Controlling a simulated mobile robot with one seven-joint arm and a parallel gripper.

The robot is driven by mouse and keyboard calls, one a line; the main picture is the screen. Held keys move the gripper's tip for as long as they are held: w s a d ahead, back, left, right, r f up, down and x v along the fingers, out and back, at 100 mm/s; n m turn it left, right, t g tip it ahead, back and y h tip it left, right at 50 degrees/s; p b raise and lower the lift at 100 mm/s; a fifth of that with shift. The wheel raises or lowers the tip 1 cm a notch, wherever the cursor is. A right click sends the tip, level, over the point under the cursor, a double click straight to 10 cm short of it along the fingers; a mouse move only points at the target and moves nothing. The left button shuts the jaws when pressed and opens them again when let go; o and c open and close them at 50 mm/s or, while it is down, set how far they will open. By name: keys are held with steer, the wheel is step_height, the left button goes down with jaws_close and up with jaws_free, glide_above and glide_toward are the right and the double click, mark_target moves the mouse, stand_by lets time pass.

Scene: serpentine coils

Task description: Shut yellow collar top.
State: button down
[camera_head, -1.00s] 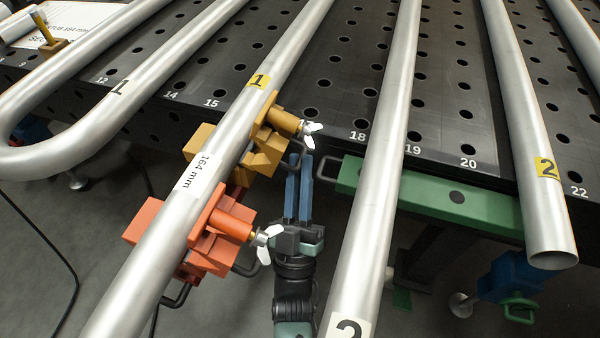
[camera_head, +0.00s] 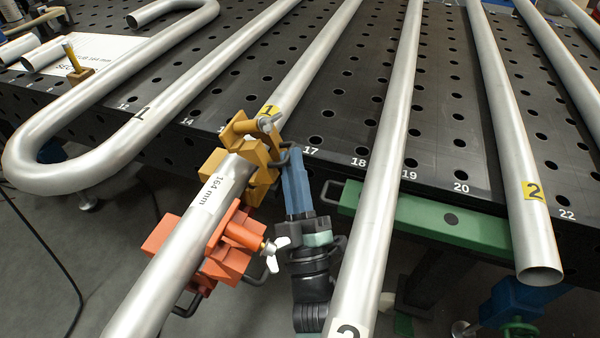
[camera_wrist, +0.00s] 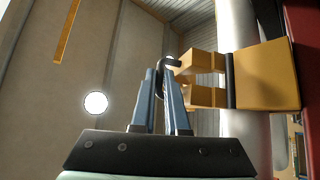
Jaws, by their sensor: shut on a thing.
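The yellow collar (camera_head: 262,192) sits around the silver tube marked 1 (camera_head: 170,270), near the table edge. A black bent handle sticks out from the collar's right side. My gripper (camera_head: 292,152) comes up from below, right of the collar, with its blue fingers at this handle. In the wrist view my gripper (camera_wrist: 166,75) is shut on the hooked end of the black handle, beside the yellow jaws (camera_wrist: 205,95). The collar's top is not clear there.
An orange collar (camera_head: 225,255) with a white wing nut is on the same tube, close left of my gripper. Tube 2 (camera_head: 375,215) runs close on the right. A green bar (camera_head: 450,225) lies under the black perforated table's edge (camera_head: 400,165).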

steer(key=shift+w+a+r, duration=0.1)
steer(key=shift+a+r, duration=0.05)
steer(key=shift+r, duration=0.45)
steer(key=shift+w+a+r, duration=0.1)
steer(key=shift+r, duration=0.6)
steer(key=c, duration=0.9)
jaws_free()
steer(key=shift+a+f, duration=0.25)
steer(key=shift+f, duration=0.1)
